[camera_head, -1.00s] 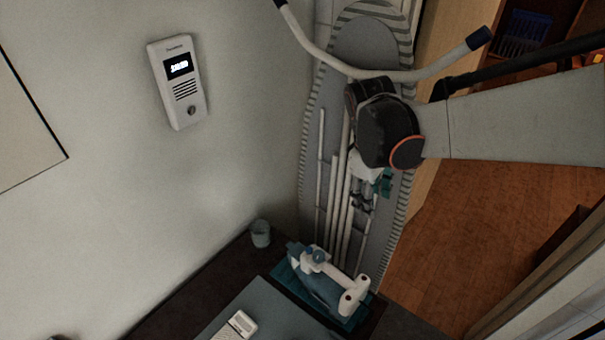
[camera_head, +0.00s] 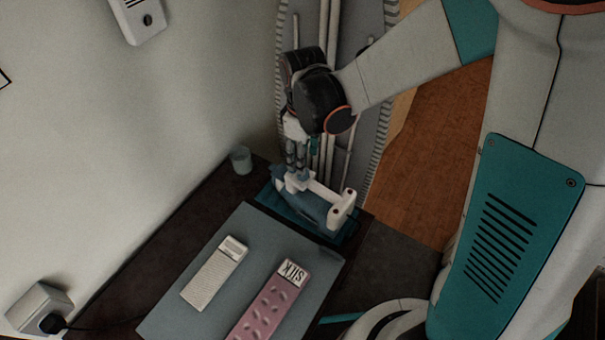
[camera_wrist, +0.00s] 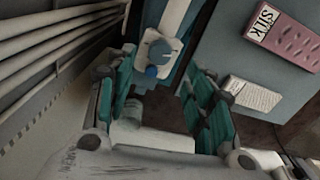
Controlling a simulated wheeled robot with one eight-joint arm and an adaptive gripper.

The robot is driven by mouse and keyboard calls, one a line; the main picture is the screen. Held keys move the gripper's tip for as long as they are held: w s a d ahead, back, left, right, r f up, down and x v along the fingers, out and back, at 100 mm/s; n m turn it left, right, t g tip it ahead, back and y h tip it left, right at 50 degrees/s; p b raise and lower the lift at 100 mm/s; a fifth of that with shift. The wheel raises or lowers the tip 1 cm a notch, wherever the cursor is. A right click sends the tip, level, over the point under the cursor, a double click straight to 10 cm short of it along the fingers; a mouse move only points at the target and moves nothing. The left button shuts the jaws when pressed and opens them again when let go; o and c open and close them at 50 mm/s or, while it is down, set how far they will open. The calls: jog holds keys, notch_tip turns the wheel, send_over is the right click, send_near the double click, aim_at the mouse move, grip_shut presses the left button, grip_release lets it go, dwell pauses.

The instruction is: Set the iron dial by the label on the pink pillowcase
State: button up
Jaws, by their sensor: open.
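The iron (camera_head: 318,203) has a white handle and a blue body and stands on a teal rest at the back of the dark counter. In the wrist view its round grey-blue dial (camera_wrist: 158,50) sits on the white handle with a blue spot beside it. The pink pillowcase (camera_head: 270,305) lies folded on a grey-blue mat, with a white label reading SILK (camera_head: 291,271); the label also shows in the wrist view (camera_wrist: 263,22). My gripper (camera_head: 298,178) points down just above the iron's dial end. Its teal fingers (camera_wrist: 160,100) are apart and empty.
A white folded cloth (camera_head: 215,273) lies on the mat (camera_head: 250,222) left of the pillowcase. A small cup (camera_head: 241,160) stands near the wall. The ironing board (camera_head: 382,60) leans behind the iron. A wall socket with a plug (camera_head: 42,310) is at the lower left.

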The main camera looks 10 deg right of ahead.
jog(key=shift+f+b, duration=1.8)
jog(key=shift+f, duration=1.35)
jog(key=c, duration=1.1)
